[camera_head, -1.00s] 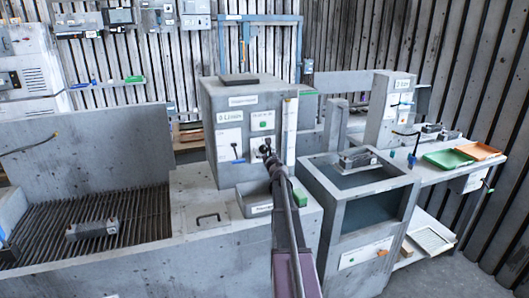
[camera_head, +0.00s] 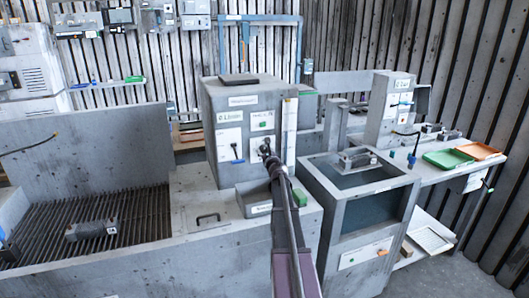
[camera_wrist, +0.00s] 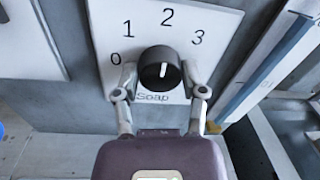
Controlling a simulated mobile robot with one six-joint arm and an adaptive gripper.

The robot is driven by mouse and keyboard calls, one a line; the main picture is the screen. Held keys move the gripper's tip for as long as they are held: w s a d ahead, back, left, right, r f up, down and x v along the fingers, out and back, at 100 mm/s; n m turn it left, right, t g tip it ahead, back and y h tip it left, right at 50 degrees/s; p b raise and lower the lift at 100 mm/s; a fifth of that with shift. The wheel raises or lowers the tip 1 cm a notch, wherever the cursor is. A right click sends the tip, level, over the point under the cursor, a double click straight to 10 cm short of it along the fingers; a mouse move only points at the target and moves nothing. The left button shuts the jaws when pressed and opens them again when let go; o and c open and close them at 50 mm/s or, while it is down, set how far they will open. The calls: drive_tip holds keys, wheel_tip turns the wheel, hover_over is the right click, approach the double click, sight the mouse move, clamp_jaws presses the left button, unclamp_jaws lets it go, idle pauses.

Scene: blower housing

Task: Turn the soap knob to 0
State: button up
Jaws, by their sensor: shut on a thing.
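The soap knob (camera_wrist: 153,62) is a round black knob on a white plate (camera_wrist: 205,20) marked 0, 1, 2 and 3, with "Soap" printed below. The 0 is at its left, 1 and 2 above, 3 at its upper right. A short white mark shows on the knob's face, but which number it points to is unclear. My gripper (camera_wrist: 160,74) is shut on the knob, with one finger at its left and one at its right. In the head view my gripper (camera_head: 266,152) is at the front of the grey cabinet (camera_head: 207,115) and hides the knob.
A blue-and-white strip (camera_wrist: 268,70) runs close to the right of the plate. A grey open bin (camera_head: 257,203) sits below my gripper. A glass-fronted tank (camera_head: 375,222) stands to the right, and a slatted basin (camera_head: 140,215) lies to the left.

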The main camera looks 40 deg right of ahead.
drive_tip(key=shift+n, duration=0.3)
drive_tip(key=n, duration=0.4)
drive_tip(key=shift+w+n+b, duration=0.1)
drive_tip(key=shift+n+b, duration=0.2)
drive_tip(key=n, duration=0.4)
drive_tip(key=shift+t, duration=0.3)
drive_tip(key=n, duration=0.5)
drive_tip(key=shift+f+b, duration=0.1)
drive_tip(key=shift+b, duration=0.2)
drive_tip(key=shift+d+n+y, duration=0.1)
drive_tip(key=shift+n+y, duration=0.2)
drive_tip(key=shift+n, duration=1.9)
drive_tip(key=o, duration=1.1)
drive_tip(key=shift+o, duration=0.2)
drive_tip(key=shift+m, duration=0.3)
